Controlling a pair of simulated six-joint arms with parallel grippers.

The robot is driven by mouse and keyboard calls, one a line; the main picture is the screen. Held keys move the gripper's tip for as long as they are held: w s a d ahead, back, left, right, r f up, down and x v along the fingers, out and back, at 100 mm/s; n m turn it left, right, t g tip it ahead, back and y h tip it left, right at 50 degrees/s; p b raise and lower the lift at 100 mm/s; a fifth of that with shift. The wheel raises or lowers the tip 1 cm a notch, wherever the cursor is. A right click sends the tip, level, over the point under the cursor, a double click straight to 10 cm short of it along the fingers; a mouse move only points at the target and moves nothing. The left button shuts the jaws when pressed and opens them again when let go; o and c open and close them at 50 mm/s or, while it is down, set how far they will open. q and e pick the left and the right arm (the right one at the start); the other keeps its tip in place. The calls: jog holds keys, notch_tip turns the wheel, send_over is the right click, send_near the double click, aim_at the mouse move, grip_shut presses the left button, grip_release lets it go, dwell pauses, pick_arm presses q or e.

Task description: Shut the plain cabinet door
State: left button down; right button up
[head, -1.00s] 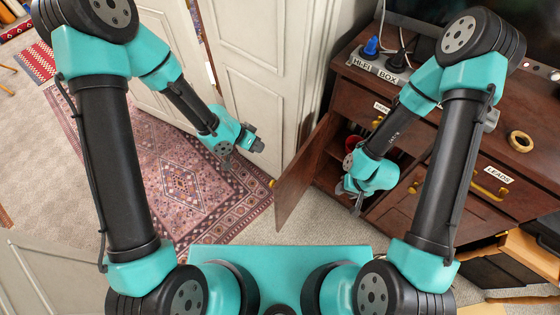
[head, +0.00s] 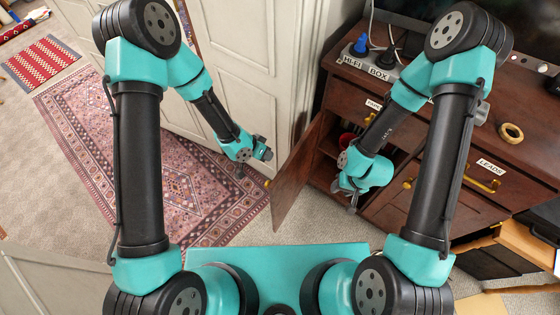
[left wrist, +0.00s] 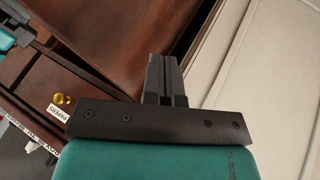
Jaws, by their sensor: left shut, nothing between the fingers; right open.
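The plain cabinet door (head: 297,174) is a brown wooden panel standing open from the dark brown cabinet, with a brass knob on its free edge. My left gripper (head: 268,152) is shut and empty, just left of the door's outer face. A small gap seems to separate them in the head view. In the left wrist view its closed fingers (left wrist: 165,72) lie in front of a brown panel (left wrist: 115,35), apparently this door; contact cannot be told. My right gripper (head: 353,205) is open in front of the cabinet's open compartment, right of the door.
A red item (head: 347,138) shows inside the compartment. Brass-handled drawers, a power strip (head: 372,62) and a tape roll (head: 511,133) are on the cabinet. A pale panelled door (head: 245,60) stands behind my left arm. A patterned rug (head: 130,165) covers the floor at left.

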pick_arm(q)
jog(key=shift+s+d+f, duration=0.3)
jog(key=shift+s+d, duration=0.05)
jog(key=shift+d, duration=0.4)
jog(key=shift+s+d+f, duration=0.25)
jog(key=shift+s+d, duration=0.1)
jog(key=shift+d, duration=0.45)
jog(key=shift+s+d+f, duration=0.3)
jog(key=shift+s+d, duration=0.05)
jog(key=shift+d, duration=0.4)
jog(key=shift+d, duration=0.1)
